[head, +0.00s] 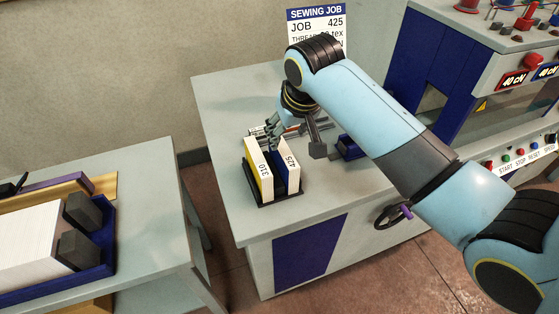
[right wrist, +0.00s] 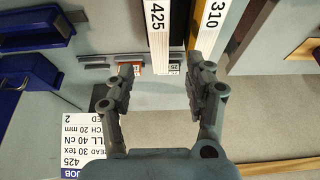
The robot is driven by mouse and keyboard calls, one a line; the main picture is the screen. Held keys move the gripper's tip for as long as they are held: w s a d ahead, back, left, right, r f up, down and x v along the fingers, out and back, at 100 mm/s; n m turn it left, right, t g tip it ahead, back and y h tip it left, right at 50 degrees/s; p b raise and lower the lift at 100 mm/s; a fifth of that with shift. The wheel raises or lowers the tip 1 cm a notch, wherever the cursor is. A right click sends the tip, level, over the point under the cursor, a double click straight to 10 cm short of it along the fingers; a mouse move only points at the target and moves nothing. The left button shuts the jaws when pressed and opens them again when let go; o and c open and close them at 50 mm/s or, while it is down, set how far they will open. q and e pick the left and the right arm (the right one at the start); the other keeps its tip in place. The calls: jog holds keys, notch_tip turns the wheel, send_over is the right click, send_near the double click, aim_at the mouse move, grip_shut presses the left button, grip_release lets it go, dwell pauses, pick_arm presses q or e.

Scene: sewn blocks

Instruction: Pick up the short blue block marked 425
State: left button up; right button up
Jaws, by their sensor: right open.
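The block marked 425 (head: 290,178) stands upright on the right side of a dark holder (head: 266,199), with a white labelled edge and a blue face. The block marked 310 (head: 262,172), with a yellow side, stands to its left. In the right wrist view the white edges of the 425 block (right wrist: 158,40) and the 310 block (right wrist: 208,25) show at the top. My right gripper (head: 272,135) is behind the blocks. In the wrist view its open fingers (right wrist: 165,88) are apart with no block between them, near the block ends. My left gripper is out of view.
A job sign (head: 316,22) reading 425 stands behind the bench (head: 225,100). A small blue bin (head: 350,147) sits right of the holder. A machine with controls (head: 490,50) stands at the right. A separate table (head: 165,220) at left carries a blue tray (head: 100,262).

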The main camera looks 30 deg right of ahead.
aim_at(283, 149)
jog(key=x, duration=0.4)
jog(key=shift+a, duration=0.15)
jog(key=p+x, duration=0.1)
jog(key=x, duration=0.3)
jog(key=shift+f, duration=0.35)
jog(key=shift+f, duration=0.3)
grip_shut()
dwell(0.3)
